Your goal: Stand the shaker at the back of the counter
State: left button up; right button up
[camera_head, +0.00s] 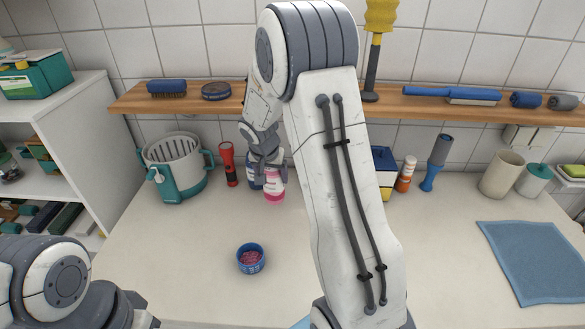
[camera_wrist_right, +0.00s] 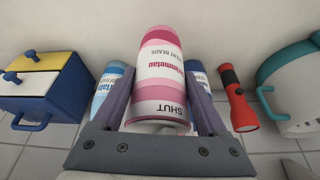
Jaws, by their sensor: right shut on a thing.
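The shaker is a pink and white cylinder (camera_head: 274,187) marked "SHUT" near its top. It stands out in the right wrist view (camera_wrist_right: 162,78), where the picture is turned upside down. My right gripper (camera_head: 268,163) is shut on its upper part, and the fingers (camera_wrist_right: 160,110) lie along both sides. It is held about upright at the back of the counter (camera_head: 330,290). I cannot tell whether its base touches the counter. My left gripper (camera_head: 146,317) is only partly in view at the lower left, and its jaws cannot be made out.
Blue-labelled bottles (camera_wrist_right: 107,88) stand close behind the shaker. A red flashlight (camera_head: 228,164) and a teal-and-grey bucket (camera_head: 178,168) are to the left. A blue and yellow drawer box (camera_head: 385,172) is to the right. A blue bowl (camera_head: 250,259) sits in front. The wooden shelf (camera_head: 215,104) runs above.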

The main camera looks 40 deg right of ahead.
jog(key=w+d+f+p, duration=0.3)
jog(key=w+d+f, duration=0.2)
jog(key=w+d, duration=0.1)
jog(key=shift+w+f+p, duration=0.15)
jog(key=shift+f+p, duration=0.05)
jog(key=shift+p, duration=0.15)
jog(key=shift+d, duration=0.1)
jog(key=o, duration=1.4)
jog(key=shift+r, duration=0.1)
jog(key=b+v, duration=0.2)
jog(key=v, duration=0.5)
jog(key=shift+r, duration=0.15)
